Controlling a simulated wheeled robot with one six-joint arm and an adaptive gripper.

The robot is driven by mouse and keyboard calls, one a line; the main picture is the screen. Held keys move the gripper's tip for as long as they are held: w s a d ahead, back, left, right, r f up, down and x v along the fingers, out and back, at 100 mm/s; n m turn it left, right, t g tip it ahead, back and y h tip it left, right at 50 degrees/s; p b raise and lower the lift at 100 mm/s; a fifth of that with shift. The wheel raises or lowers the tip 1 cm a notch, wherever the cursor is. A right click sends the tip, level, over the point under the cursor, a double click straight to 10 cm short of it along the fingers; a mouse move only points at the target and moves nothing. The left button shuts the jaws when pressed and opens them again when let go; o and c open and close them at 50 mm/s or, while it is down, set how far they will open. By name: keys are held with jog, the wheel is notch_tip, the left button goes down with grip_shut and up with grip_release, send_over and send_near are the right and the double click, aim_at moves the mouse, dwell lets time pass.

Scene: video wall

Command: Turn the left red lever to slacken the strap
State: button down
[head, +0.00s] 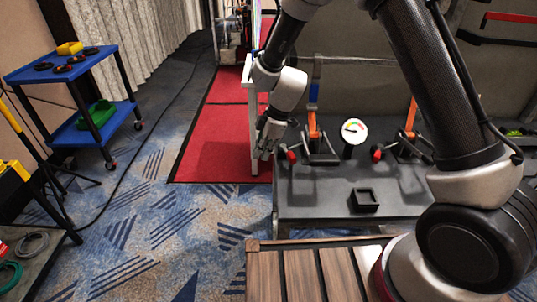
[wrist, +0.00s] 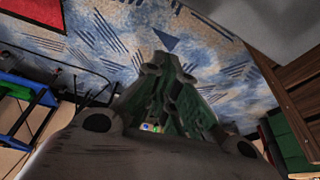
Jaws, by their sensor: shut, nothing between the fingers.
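The left red lever (head: 292,156) sits low on the left side of a black bracket with an orange strap (head: 313,128), on the grey table (head: 310,200). A second red lever (head: 377,153) is at a like bracket with another orange strap (head: 410,115) to the right. My gripper (head: 262,155) hangs at the table's left edge, just left of the left lever, and looks apart from it. In the wrist view the fingers of my gripper (wrist: 165,65) are together over the carpet. No lever shows in that view.
A round gauge (head: 354,130) stands between the brackets. A small black open box (head: 365,200) is on the table's front. A white post (head: 253,125) stands close left of my gripper. A slatted wooden surface (head: 310,272) is in front.

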jog(key=w+v, duration=0.1)
jog(key=v, duration=0.8)
jog(key=shift+d+r, duration=0.25)
jog(key=s+d+r+m+t+h, duration=0.1)
jog(key=s+d+r+m, duration=0.5)
jog(key=d, duration=0.4)
jog(key=s+d+r+m+t+h, duration=0.1)
jog(key=s+d+r+m+t, duration=0.1)
jog(key=s+d+r+m, duration=0.4)
jog(key=s+d+r+m+t+h, duration=0.1)
jog(key=s+d+r+m, duration=0.6)
jog(key=s+d, duration=0.6)
jog(key=d+r, duration=0.1)
jog(key=d, duration=0.2)
jog(key=shift+s+d+r+t+h, duration=0.2)
jog(key=shift+s+r+t+h, duration=0.1)
jog(key=shift+r+t+h, duration=0.1)
